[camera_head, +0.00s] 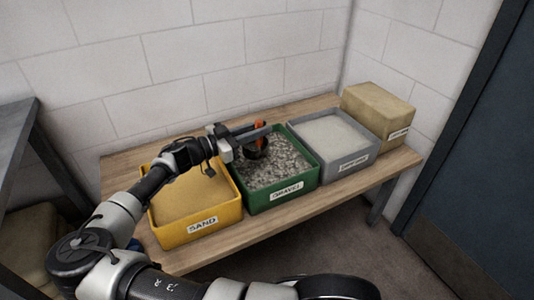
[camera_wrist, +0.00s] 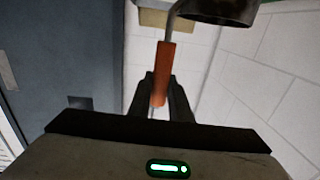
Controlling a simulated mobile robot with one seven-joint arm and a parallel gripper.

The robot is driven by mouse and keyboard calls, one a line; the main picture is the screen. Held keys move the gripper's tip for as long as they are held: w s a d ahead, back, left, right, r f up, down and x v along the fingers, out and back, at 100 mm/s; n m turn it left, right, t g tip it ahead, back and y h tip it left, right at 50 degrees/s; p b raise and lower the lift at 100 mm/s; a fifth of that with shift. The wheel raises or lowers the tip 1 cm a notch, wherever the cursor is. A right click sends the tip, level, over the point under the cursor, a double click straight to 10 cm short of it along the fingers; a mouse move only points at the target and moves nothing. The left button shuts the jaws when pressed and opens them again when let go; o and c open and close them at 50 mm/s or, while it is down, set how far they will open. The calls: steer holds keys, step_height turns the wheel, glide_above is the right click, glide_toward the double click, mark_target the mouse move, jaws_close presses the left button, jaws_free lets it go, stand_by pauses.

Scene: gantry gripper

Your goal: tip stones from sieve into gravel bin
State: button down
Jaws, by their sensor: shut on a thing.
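My gripper (camera_head: 262,131) is above the back part of the green gravel bin (camera_head: 281,194) and is shut on the orange handle of the sieve (camera_head: 257,149). In the wrist view the orange handle (camera_wrist: 161,75) stands between my fingers, and a bent metal rod leads from it to the dark bowl (camera_wrist: 218,8), cut off by the top edge. In the head view the dark bowl hangs just below the handle, over the gravel (camera_head: 273,172). The inside of the bowl is hidden, so I cannot tell whether stones are in it.
A yellow bin labelled SAND (camera_head: 200,223) is left of the gravel bin. A grey bin (camera_head: 344,164) with pale fill and a tan block (camera_head: 380,108) are to its right. All stand on a wooden bench (camera_head: 385,173) against a white block wall, with a dark door (camera_head: 470,130) at right.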

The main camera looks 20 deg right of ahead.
mark_target(258, 121)
steer(key=shift+r+p, duration=0.9)
steer(key=shift+r, duration=1.6)
